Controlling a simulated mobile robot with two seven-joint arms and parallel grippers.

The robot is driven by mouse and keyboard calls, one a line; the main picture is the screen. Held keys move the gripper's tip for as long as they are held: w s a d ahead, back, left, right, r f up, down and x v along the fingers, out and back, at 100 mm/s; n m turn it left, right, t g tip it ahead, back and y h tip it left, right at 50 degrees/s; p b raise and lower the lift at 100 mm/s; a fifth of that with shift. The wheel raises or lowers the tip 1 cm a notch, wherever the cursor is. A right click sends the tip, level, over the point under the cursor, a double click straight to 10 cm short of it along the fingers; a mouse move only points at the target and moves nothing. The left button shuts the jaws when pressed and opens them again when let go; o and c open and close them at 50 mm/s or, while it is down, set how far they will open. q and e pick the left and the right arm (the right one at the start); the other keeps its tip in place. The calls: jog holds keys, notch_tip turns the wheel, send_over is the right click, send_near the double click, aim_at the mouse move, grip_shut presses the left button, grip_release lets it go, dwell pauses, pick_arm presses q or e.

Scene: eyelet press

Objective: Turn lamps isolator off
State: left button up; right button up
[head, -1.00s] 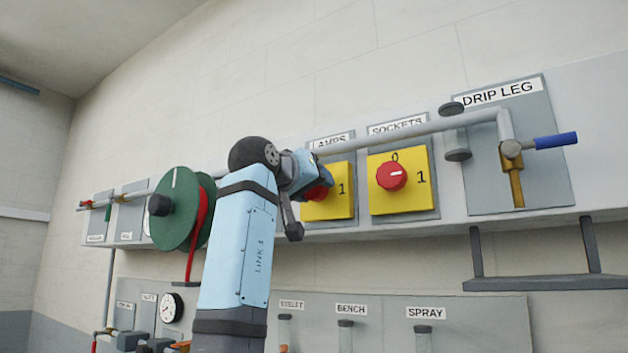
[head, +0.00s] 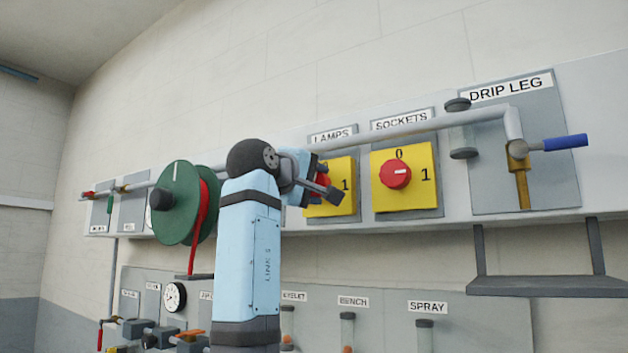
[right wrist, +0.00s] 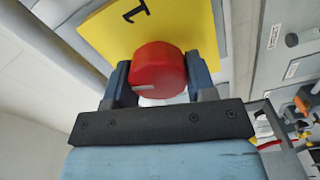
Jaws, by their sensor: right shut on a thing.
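The lamps isolator is a yellow plate (head: 343,172) marked "1", under the LAMPS label (head: 332,135). Its red knob (head: 322,182) is mostly hidden behind my right gripper in the head view. In the right wrist view, the red knob (right wrist: 156,68) sits between the two fingers of my right gripper (right wrist: 157,80), which is shut on it. A pale mark (right wrist: 150,88) shows on the knob's near side. The yellow plate (right wrist: 110,35) is behind it. The plate's "0" is hidden. My left gripper is not in view.
The sockets isolator (head: 396,174), with its red knob, is just right. A grey pipe (head: 430,127) runs above to the drip leg valve with a blue handle (head: 566,142). A green reel (head: 178,205) stands left. A shelf (head: 545,285) juts out at lower right.

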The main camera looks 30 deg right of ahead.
jog(key=shift+n, duration=1.3)
jog(key=shift+f, duration=0.1)
jog(key=o, duration=0.9)
jog(key=b+v, duration=0.2)
jog(key=v, duration=1.2)
jog(key=shift+b, duration=0.3)
